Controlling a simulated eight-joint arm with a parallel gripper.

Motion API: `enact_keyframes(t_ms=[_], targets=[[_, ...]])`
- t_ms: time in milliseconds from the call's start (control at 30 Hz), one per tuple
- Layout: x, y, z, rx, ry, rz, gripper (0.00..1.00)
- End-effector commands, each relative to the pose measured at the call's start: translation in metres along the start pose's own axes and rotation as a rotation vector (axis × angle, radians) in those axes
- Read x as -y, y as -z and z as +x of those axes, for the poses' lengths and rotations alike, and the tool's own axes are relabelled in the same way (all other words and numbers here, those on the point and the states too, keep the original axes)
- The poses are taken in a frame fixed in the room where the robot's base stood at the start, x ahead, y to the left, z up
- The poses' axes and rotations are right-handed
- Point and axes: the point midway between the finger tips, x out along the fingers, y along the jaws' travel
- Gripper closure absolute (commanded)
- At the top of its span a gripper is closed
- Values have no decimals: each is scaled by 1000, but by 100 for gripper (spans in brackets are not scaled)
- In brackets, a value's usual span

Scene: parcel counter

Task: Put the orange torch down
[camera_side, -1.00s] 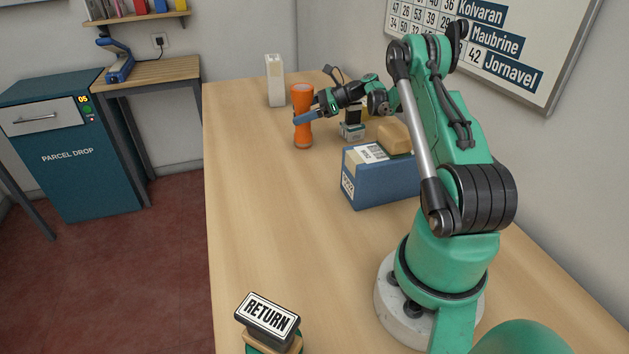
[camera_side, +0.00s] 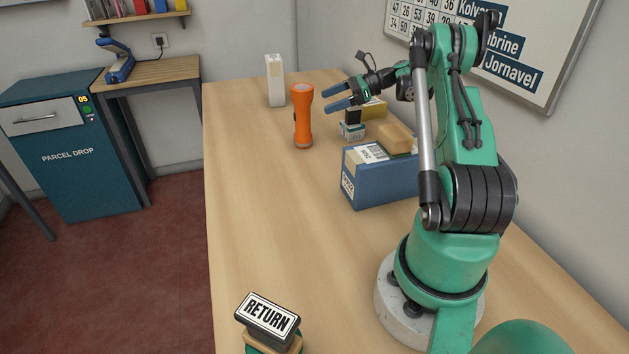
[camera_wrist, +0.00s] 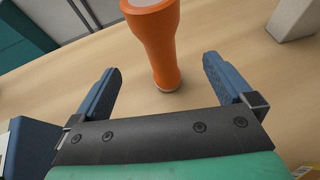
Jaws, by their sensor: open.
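The orange torch (camera_side: 303,118) stands upright on the wooden counter (camera_side: 245,185), wide head up. My gripper (camera_side: 332,98) is open and empty, to the right of the torch and apart from it, its blue fingers pointing left. In the wrist view the torch (camera_wrist: 158,45) stands beyond the fingertips of my gripper (camera_wrist: 162,75), in line with the gap between them. Its foot rests on the counter; its top is cut off by the frame edge.
A white carton (camera_side: 275,82) stands behind the torch. A small stamp-like item (camera_side: 352,128), a yellow box (camera_side: 374,108) and a blue box (camera_side: 372,180) with a tan parcel (camera_side: 395,138) are to the right. A RETURN stamp (camera_side: 268,317) stands in front. The counter's left side is clear.

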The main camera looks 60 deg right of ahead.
Motion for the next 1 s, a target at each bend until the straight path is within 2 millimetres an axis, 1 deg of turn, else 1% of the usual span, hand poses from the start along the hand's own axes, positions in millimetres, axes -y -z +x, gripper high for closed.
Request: enact_keyframes(t_ms=[67, 167, 300, 400, 567, 600, 700, 767, 867, 967, 1000], targets=[[0, -5, -2, 0, 0, 0, 0], [0, -24, -10, 0, 0, 0, 0], [0, -64, -26, 0, 0, 0, 0], [0, -92, -38, 0, 0, 0, 0], [0, -128, -53, 0, 0, 0, 0], [-1, -130, -49, -31, 10, -17, 0], [-1, -115, -30, -201, 67, -129, 0], [-2, -106, -22, -305, 97, -209, 0], [-3, -94, -13, -491, 139, -376, 0], [-6, -84, -9, -699, 167, -599, 0], [-7, -82, -9, -787, 174, -705, 0]])
